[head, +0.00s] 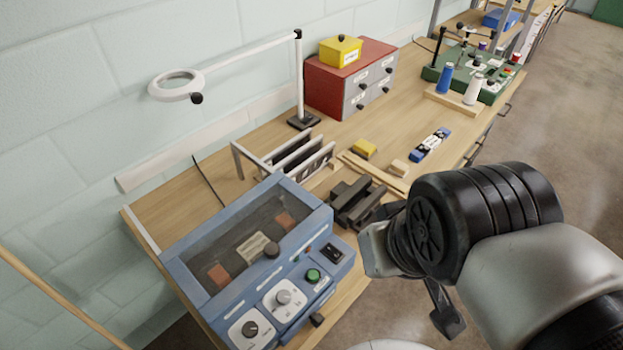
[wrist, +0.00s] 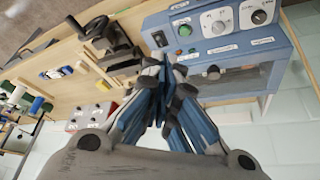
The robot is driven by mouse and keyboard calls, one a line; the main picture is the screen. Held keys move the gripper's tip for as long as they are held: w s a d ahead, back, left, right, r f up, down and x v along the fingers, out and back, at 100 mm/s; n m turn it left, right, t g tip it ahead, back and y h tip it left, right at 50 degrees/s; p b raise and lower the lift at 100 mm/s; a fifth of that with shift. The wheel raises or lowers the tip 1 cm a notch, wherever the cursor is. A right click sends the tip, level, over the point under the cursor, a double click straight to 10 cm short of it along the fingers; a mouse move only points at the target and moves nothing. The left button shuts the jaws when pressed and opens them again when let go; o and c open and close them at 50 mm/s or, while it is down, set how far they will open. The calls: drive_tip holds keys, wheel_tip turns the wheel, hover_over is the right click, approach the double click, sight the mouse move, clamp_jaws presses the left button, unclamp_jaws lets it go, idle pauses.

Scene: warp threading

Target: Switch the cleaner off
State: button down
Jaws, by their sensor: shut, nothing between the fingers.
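The cleaner is a blue box (head: 215,315) with a dark clear lid at the front left of the bench. Its front panel has a black rocker switch (head: 332,253), a green button (head: 313,276) and two dials. In the wrist view the switch (wrist: 160,39) and green button (wrist: 183,30) show beyond the fingers, beside the dials (wrist: 217,20). I cannot read the switch position. My gripper (wrist: 165,78) is shut and empty, apart from the panel, with its tips pointing toward the cleaner. In the head view my arm hides most of the gripper.
A dark vise (head: 357,203) stands close beside the cleaner. A rack (head: 290,158), a lamp (head: 301,85), a red drawer cabinet (head: 330,88) and several small blocks are farther along the bench. Open floor lies at the right.

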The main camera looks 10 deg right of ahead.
drive_tip(key=n+g+p, duration=0.5)
drive_tip(key=n+p, duration=0.2)
drive_tip(key=n, duration=1.8)
hover_over(325, 251)
wheel_tip(325, 251, down, 10)
drive_tip(key=shift+r, duration=0.2)
drive_tip(key=shift+s+b, duration=0.1)
drive_tip(key=shift+b, duration=0.2)
wheel_tip(325, 251, down, 13)
drive_tip(key=b, duration=0.3)
drive_tip(key=shift+r, duration=0.15)
drive_tip(key=shift+f, duration=0.65)
